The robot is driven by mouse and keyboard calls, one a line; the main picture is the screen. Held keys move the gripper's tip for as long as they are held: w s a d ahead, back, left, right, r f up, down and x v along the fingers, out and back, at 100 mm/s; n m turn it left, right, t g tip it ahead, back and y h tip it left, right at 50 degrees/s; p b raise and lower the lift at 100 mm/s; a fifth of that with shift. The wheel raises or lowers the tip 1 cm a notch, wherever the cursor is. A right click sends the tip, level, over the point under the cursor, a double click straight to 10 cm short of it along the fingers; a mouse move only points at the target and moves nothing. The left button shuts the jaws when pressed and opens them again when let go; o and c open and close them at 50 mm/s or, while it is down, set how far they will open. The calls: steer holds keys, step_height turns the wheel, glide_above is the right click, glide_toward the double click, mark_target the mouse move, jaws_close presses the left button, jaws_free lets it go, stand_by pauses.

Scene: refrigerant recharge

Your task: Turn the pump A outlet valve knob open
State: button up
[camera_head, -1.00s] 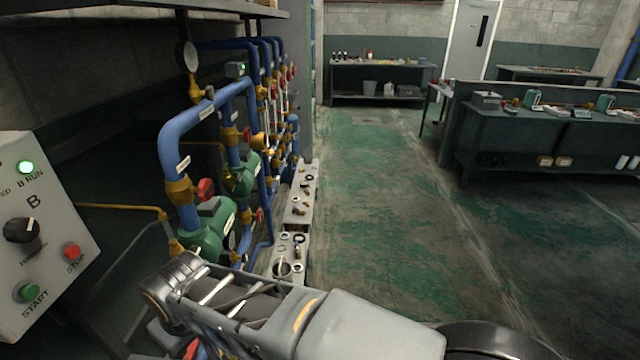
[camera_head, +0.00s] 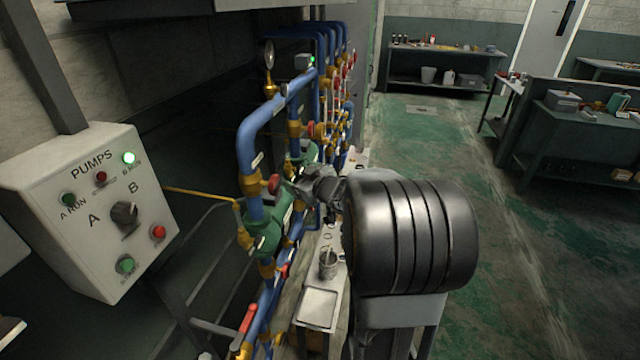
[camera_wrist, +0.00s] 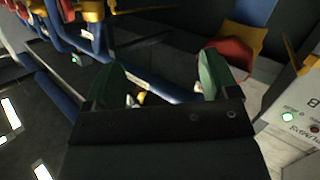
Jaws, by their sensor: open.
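A red valve knob (camera_head: 274,183) sits on a brass fitting of the blue pipe above the nearer green pump (camera_head: 268,232). I cannot read a label that tells whether it is pump A's outlet knob. My gripper (camera_head: 300,188) is close to the right of this knob in the head view, partly hidden by my arm. In the wrist view my gripper (camera_wrist: 160,82) shows two green-tipped fingers spread apart with nothing held between them. A red knob (camera_wrist: 233,53) on a brass body lies just beyond the right finger, partly hidden by it.
The pump control box (camera_head: 95,215) stands at the left; its B-run lamp glows green. More blue pipes (camera_head: 265,120) with brass fittings and red knobs run behind. A narrow bench (camera_head: 318,308) lies below my arm. Open floor (camera_head: 440,150) is to the right.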

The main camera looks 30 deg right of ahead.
mark_target(278, 185)
steer(key=s+n+g+y+p, duration=0.2)
steer(key=s+n+y, duration=0.3)
steer(key=y, duration=0.6)
steer(key=shift+m, duration=0.3)
steer(key=x, duration=0.4)
steer(key=f+b+x, duration=0.1)
steer(key=x, duration=0.2)
steer(key=shift+a, duration=0.15)
steer(key=shift+w+a, duration=0.15)
steer(key=shift+w, duration=0.05)
steer(key=shift+c, duration=0.3)
steer(key=shift+s, duration=0.1)
steer(key=c, duration=0.8)
steer(key=shift+f+n+b, duration=0.2)
steer(key=shift+n+b, duration=0.2)
steer(key=shift+b, duration=0.25)
steer(key=shift+c, duration=0.2)
steer(key=n+b, duration=0.2)
steer(key=b, duration=0.1)
steer(key=shift+n, duration=0.4)
steer(key=shift+r+n+b, duration=0.1)
steer(key=shift+n+b, duration=0.2)
steer(key=shift+b, duration=0.25)
steer(key=shift+r, duration=0.1)
